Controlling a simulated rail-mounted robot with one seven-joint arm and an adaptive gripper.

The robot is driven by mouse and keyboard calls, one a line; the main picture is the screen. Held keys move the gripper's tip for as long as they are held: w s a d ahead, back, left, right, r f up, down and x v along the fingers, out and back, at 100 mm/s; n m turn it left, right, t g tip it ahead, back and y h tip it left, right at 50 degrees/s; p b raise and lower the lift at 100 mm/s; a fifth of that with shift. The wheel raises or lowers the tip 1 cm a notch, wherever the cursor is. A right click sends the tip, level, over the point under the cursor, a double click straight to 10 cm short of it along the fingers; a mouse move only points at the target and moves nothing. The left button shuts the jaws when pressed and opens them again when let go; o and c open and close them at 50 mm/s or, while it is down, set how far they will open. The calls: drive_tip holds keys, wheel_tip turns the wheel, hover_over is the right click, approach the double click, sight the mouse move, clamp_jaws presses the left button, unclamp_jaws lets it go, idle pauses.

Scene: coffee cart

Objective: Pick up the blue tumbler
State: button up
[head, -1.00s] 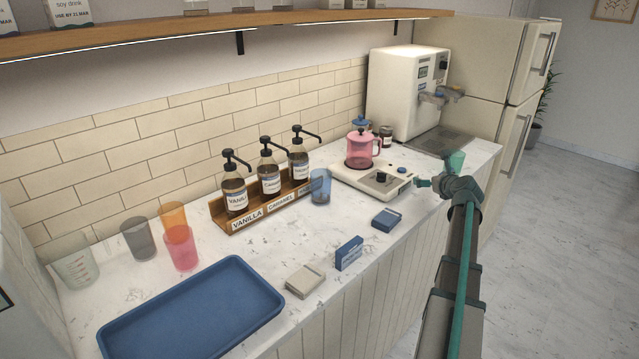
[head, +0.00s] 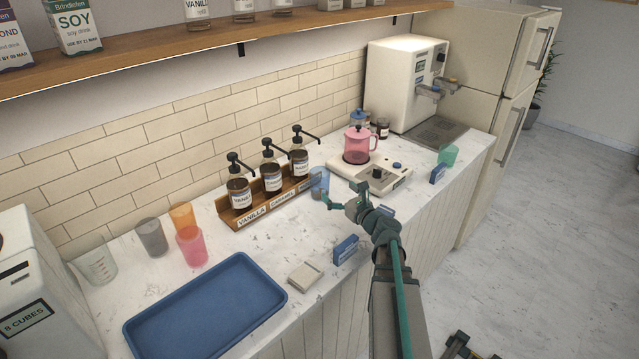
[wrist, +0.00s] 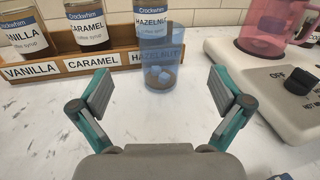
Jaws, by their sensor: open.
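The blue tumbler (head: 319,184) is see-through and stands upright on the counter, just in front of the hazelnut end of the syrup rack. In the wrist view the tumbler (wrist: 163,68) is centred beyond the fingertips, with pale cubes and something brown low inside it. My gripper (head: 344,194) is to the right of the tumbler in the head view. In the wrist view my gripper (wrist: 163,90) is open and empty, its fingers spread wider than the tumbler. The fingers appear short of the tumbler, not around it.
The wooden syrup rack (head: 262,205) with pump bottles is close behind the tumbler. A blue tray (head: 200,305) and several other cups are left. Bare counter lies before the tumbler.

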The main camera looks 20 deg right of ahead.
sight(326, 181)
drive_tip(key=w, duration=0.2)
drive_tip(key=w+p, duration=0.1)
drive_tip(key=w, duration=0.2)
drive_tip(key=shift+w+a+p, duration=0.3)
drive_tip(key=shift+a+p, duration=0.05)
drive_tip(key=shift+a, duration=0.05)
drive_tip(key=w+p, duration=0.1)
drive_tip(key=w, duration=0.2)
drive_tip(key=w+p, duration=0.1)
drive_tip(key=shift+w+a+r+p, duration=0.15)
drive_tip(key=shift+w+a+p, duration=0.1)
drive_tip(key=shift+p, duration=0.05)
drive_tip(key=shift+w+a, duration=0.1)
drive_tip(key=shift+w, duration=0.2)
drive_tip(key=shift+c, duration=0.3)
drive_tip(key=c, duration=1.3)
drive_tip(key=shift+c, duration=0.7)
